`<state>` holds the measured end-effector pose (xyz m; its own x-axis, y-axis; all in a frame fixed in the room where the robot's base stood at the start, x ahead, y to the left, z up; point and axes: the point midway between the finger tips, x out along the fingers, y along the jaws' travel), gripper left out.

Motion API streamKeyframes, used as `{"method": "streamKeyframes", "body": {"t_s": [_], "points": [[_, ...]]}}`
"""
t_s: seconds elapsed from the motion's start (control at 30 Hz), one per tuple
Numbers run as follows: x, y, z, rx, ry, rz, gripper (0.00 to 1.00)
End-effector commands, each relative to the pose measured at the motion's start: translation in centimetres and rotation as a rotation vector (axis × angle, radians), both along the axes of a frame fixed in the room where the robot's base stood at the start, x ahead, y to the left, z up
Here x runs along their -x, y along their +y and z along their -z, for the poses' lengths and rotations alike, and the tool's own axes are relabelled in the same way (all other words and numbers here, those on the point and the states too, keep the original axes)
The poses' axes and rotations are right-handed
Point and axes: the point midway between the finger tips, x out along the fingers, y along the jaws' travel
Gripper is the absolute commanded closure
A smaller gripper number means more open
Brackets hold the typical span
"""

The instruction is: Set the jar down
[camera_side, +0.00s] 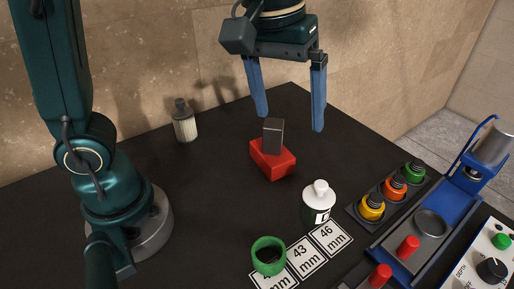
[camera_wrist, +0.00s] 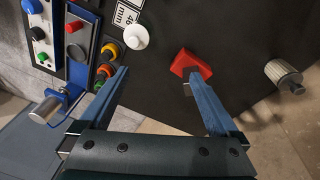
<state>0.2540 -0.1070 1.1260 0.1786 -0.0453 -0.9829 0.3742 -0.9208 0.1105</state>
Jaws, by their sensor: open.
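My gripper (camera_side: 290,122) is open and empty, raised above the black table with its blue fingers wide apart. In the wrist view the fingers (camera_wrist: 158,78) hold nothing between them. A white jar (camera_side: 318,208) with a white cap and a dark-marked label stands upright on the table, apart from my fingers and below them to the right. Its cap shows in the wrist view (camera_wrist: 135,37). A second container, a ribbed beige jar (camera_side: 184,127) with a dark cap, stands upright at the back left; it also shows in the wrist view (camera_wrist: 283,74).
A red block (camera_side: 272,163) with a dark grey block (camera_side: 273,136) on it lies below my gripper. A green ring (camera_side: 268,256) sits by the size cards (camera_side: 307,257). A rack of coloured pieces (camera_side: 397,188) and a blue press (camera_side: 454,205) stand at right. The table's left middle is clear.

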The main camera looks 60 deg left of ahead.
Motion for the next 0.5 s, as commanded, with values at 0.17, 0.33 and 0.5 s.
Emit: {"method": "streamKeyframes", "body": {"t_s": [0.17,0.33,0.5], "points": [[3.6,3.2,-0.2,-0.03,-0.122,0.125,0.03],[6.8,5.3,1.3,-0.089,-0.228,0.243,0.03],[8.9,6.3,3.0,-0.147,-0.294,0.325,0.03]]}}
